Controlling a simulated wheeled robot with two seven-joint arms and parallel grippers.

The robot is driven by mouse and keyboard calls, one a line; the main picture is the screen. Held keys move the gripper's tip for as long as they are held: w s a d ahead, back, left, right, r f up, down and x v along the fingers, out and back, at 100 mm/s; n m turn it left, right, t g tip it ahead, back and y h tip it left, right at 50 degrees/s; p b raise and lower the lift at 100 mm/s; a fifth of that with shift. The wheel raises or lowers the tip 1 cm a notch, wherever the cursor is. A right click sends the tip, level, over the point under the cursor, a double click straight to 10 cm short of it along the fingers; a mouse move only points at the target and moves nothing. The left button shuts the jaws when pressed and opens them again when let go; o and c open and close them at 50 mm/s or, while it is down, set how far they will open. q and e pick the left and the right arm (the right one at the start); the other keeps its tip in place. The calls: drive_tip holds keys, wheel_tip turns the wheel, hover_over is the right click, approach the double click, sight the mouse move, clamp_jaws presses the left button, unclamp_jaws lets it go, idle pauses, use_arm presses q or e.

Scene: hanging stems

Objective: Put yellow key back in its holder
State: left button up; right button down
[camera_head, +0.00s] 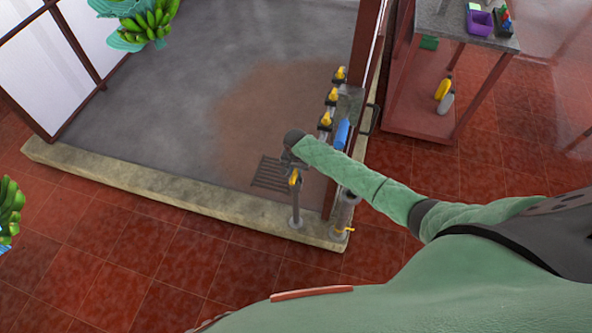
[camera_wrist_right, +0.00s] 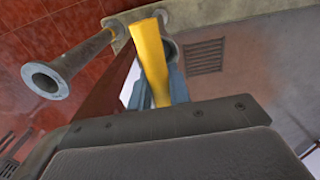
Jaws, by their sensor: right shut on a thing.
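The yellow key (camera_wrist_right: 150,60) is a long flat yellow bar in the right wrist view. The right gripper is shut on the yellow key. The holder cannot be told apart clearly. My left gripper is not in view.
Several yellow-handled taps (camera_head: 331,97) line the reddish post beside a blue object (camera_head: 341,134). A low stone kerb (camera_head: 150,185) borders the grey floor with a drain grate (camera_head: 270,174). A shelf table (camera_head: 440,25) stands at upper right. Green bananas (camera_head: 150,22) hang at upper left.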

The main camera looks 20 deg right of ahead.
idle(0.4)
drive_tip(key=c, duration=0.8)
unclamp_jaws()
drive_tip(key=shift+c, duration=0.2)
drive_tip(key=shift+r+p, duration=0.9)
drive_tip(key=shift+r, duration=3.35)
